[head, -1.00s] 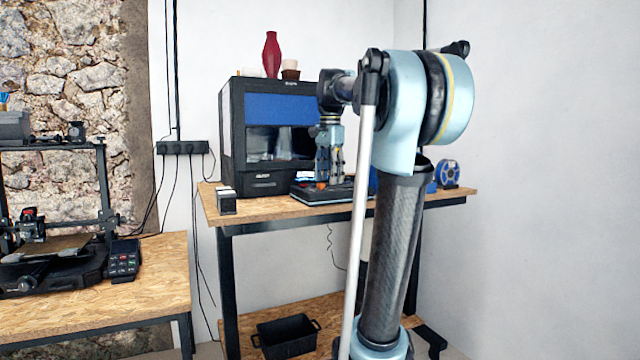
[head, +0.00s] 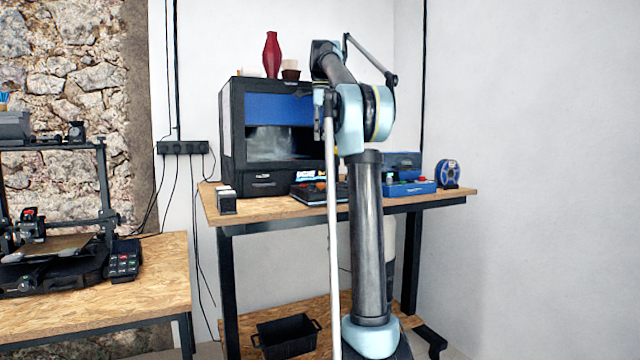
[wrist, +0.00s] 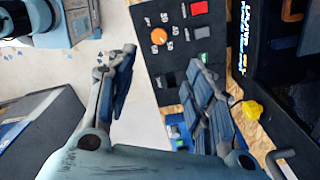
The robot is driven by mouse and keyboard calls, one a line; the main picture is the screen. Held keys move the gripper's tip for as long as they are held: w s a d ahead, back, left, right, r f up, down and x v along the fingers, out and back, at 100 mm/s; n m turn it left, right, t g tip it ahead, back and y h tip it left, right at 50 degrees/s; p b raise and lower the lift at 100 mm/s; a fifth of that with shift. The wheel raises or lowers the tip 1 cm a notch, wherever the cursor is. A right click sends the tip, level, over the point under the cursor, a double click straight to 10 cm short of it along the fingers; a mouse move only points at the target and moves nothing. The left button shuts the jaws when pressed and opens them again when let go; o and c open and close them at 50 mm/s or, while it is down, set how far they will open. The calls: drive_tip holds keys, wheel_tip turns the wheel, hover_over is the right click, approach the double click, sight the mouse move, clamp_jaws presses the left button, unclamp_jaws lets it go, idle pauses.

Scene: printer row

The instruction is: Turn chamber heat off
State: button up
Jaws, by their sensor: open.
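A black control panel (head: 306,194) lies on the right table in front of the enclosed printer (head: 270,135). The labels are too small to read, so I cannot tell which control is chamber heat. In the head view my arm largely hides the gripper.
A blue box with buttons (head: 410,187) and a blue spool (head: 448,173) stand on the table's right. A red vase (head: 272,54) stands on the printer.

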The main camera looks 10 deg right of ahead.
sight(321, 186)
wheel_tip(321, 186, down, 17)
drive_tip(key=shift+f, duration=0.1)
idle(0.6)
drive_tip(key=c, duration=1.1)
